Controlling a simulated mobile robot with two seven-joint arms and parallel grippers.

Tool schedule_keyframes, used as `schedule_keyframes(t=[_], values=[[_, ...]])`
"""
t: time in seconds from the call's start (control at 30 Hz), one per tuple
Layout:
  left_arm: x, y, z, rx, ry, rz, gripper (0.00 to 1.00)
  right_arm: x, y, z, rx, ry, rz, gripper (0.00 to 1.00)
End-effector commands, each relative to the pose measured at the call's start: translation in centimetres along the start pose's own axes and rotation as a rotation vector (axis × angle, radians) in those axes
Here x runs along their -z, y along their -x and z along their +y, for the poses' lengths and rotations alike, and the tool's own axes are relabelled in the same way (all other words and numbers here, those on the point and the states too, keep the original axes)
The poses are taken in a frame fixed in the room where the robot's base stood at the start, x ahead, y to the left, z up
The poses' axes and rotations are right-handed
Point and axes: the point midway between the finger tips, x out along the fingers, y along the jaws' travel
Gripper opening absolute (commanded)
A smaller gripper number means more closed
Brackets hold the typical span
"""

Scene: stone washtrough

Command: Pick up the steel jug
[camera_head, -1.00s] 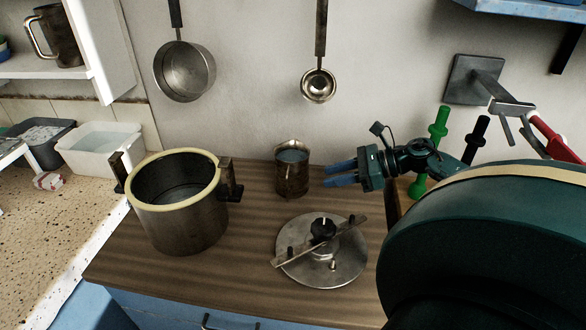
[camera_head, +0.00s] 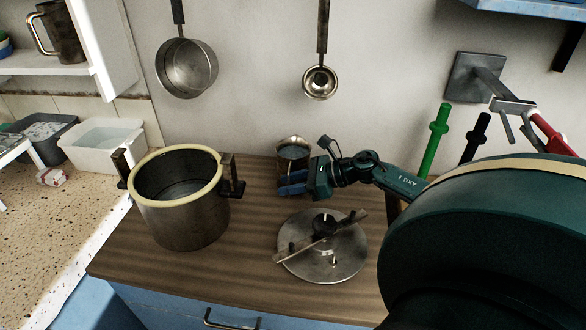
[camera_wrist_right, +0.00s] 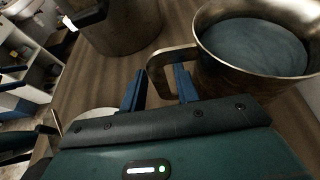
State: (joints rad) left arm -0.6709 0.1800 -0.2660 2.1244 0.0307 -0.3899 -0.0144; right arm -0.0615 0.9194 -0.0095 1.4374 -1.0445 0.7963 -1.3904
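The steel jug (camera_head: 293,153) stands upright on the wooden counter, behind the round metal lid. Its inside looks blue-grey. My right gripper (camera_head: 291,183) is at the front right of the jug, with its blue fingers level with the jug's lower body. In the right wrist view the jug (camera_wrist_right: 262,48) fills the upper right, and its handle (camera_wrist_right: 158,62) reaches down between the two spread fingertips of my right gripper (camera_wrist_right: 160,85). The gripper looks open around the handle; whether a finger touches it I cannot tell. My left gripper is not in view.
A large pot (camera_head: 183,215) stands left of the jug. The round lid (camera_head: 322,262) with a crossbar and black knob lies in front. A green rod (camera_head: 434,145) stands to the right. A pan (camera_head: 187,68) and a ladle (camera_head: 320,82) hang on the wall above.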

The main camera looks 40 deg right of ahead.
Motion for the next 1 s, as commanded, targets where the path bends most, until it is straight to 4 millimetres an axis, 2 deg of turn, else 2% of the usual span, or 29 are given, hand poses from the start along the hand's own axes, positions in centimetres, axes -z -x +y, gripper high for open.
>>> schedule_keyframes(t=[0.3,0.7,1.0], values=[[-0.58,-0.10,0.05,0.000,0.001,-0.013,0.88,0.02,-0.62,-0.01,0.000,0.000,0.001,0.31],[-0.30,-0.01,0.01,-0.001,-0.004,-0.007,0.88,0.01,-0.59,0.00,0.000,0.000,0.001,0.00],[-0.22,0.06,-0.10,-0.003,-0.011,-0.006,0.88,0.00,-0.59,0.00,0.000,0.000,0.001,0.00]])
